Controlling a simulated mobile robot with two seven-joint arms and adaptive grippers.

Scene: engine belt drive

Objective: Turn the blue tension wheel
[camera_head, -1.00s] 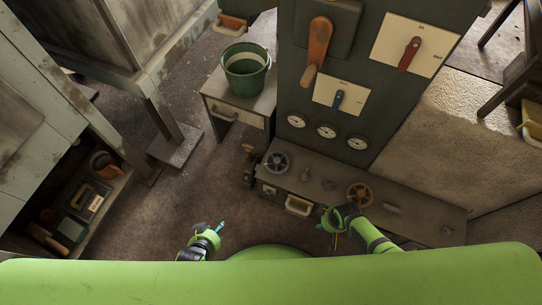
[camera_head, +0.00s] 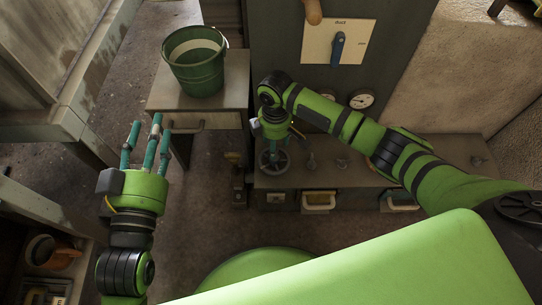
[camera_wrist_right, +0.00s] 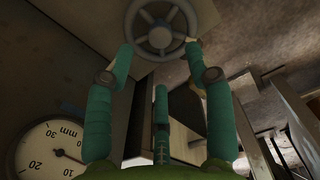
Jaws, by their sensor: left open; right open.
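The tension wheel (camera_head: 272,163) is a spoked handwheel at the left end of the low console. It looks grey-blue here, and my right gripper partly covers it. My right gripper (camera_head: 272,138) is above it, fingers pointing down. In the right wrist view the wheel (camera_wrist_right: 160,27) lies at the top, past the spread fingers of the right gripper (camera_wrist_right: 160,52). Nothing is between the fingers; whether a fingertip touches the rim I cannot tell. My left gripper (camera_head: 148,132) is open and empty, fingers up, left of the small cabinet.
A green bucket (camera_head: 198,72) stands on the small cabinet (camera_head: 226,105). The dark panel carries a blue lever (camera_head: 337,48) and a round gauge (camera_head: 361,99); a gauge (camera_wrist_right: 48,150) is close in the wrist view. My right arm crosses over the console (camera_head: 350,185).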

